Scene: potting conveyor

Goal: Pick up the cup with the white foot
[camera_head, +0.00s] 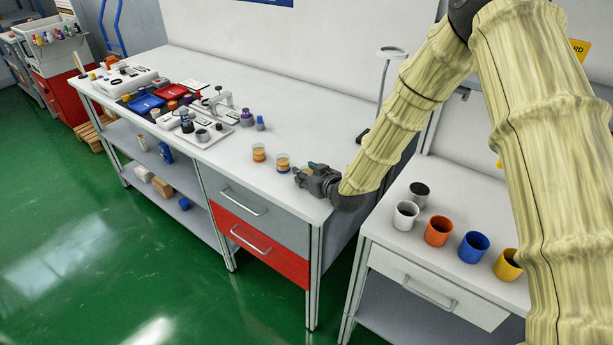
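Two small cups with orange-brown bands stand upright near the front edge of the white bench. The left cup (259,152) looks pale at its bottom. The right cup (282,161) has a dark bluish lower part. They are too small to tell surely which has the white foot. My gripper (301,174) is low over the bench, just right of the right cup, with its fingers pointing left towards it. The fingers look spread, with nothing seen between them. A small gap shows between the gripper and the right cup.
Several coloured cups, among them an orange one (438,231), stand on a lower right table (385,232). Left of the two cups are a purple-topped item (247,117), a white instrument (222,103) and coloured trays (145,104). The bench behind the cups is clear.

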